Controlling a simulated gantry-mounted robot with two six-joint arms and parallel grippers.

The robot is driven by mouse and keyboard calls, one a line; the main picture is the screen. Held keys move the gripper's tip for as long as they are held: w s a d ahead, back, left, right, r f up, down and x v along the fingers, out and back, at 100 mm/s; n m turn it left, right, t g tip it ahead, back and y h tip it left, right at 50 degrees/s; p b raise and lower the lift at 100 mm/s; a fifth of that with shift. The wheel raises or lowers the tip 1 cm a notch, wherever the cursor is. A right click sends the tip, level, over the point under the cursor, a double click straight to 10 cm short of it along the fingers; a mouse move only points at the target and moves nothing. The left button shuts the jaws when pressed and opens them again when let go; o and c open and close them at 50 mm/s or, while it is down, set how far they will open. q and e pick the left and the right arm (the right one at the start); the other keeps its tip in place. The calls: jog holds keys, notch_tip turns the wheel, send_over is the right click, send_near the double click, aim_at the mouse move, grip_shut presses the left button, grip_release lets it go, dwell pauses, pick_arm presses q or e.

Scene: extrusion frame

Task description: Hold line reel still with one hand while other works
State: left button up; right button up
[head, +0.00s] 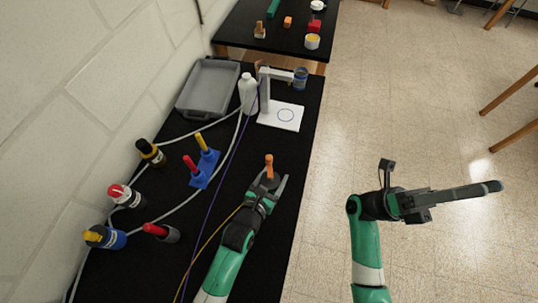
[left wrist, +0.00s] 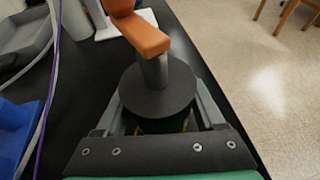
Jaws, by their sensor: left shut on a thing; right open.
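The line reel (head: 270,180) stands upright on the black table in the head view, with an orange crank handle on top. In the left wrist view the reel (left wrist: 158,92) is a dark round disc with a grey post and the orange handle (left wrist: 140,32). My left gripper (head: 273,184) is shut on the reel, a finger on each side of it. The lower part of the reel is mostly hidden under the disc. My right gripper (head: 488,188) is open and empty over the floor, to the right of the table, well apart from the reel.
A blue stand (head: 204,169) with red and yellow-handled tools is left of the reel. Several bottles and a red-handled tool in a cup line the wall side. A grey tray (head: 208,88), white bottle (head: 248,93) and white stand (head: 281,116) are farther back. Cables cross the table.

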jog(key=w+d+f+m+t+y, duration=0.1)
jog(key=d+f+m+t+y, duration=0.1)
jog(key=d+f+t+y, duration=0.3)
jog(key=n+t+y, duration=0.4)
jog(key=t+y, duration=0.5)
jog(key=y, duration=1.3)
send_over(269, 157)
jog(key=s+a, duration=0.3)
jog(key=s, duration=0.1)
notch_tip(269, 157, down, 6)
jog(key=x, duration=1.2)
jog(key=shift+w+d+f, duration=0.1)
jog(key=shift+d+f, duration=0.05)
jog(key=shift+f, duration=0.1)
